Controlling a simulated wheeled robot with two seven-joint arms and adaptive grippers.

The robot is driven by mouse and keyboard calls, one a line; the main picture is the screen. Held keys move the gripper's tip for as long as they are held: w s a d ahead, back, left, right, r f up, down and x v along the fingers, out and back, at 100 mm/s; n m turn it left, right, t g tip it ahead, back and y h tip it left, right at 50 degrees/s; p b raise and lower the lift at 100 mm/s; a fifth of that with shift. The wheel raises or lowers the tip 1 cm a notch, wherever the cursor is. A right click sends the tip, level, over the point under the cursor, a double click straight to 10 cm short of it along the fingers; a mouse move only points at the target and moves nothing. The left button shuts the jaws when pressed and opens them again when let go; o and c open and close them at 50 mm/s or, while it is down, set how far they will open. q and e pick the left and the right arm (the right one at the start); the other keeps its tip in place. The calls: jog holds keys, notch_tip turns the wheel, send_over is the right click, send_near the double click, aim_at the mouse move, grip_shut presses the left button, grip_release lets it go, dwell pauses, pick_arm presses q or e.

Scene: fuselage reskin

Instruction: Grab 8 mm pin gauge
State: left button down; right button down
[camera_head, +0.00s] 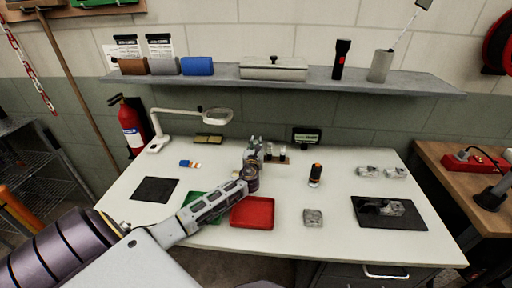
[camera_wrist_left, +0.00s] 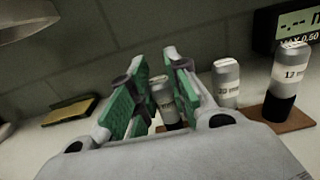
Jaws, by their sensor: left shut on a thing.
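My left gripper (camera_head: 254,152) reaches over the table to the gauge stand at the back middle. In the left wrist view the green-padded fingers (camera_wrist_left: 160,75) are shut on a pale pin gauge (camera_wrist_left: 163,92) with a white label; its lettering is partly hidden and I cannot read it surely. My right gripper is not in view.
A digital display (camera_head: 306,135) stands behind the stand to the right. A magnifier lamp (camera_head: 215,115) is at the back left.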

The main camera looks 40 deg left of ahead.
pick_arm(q)
jog(key=shift+r, duration=0.15)
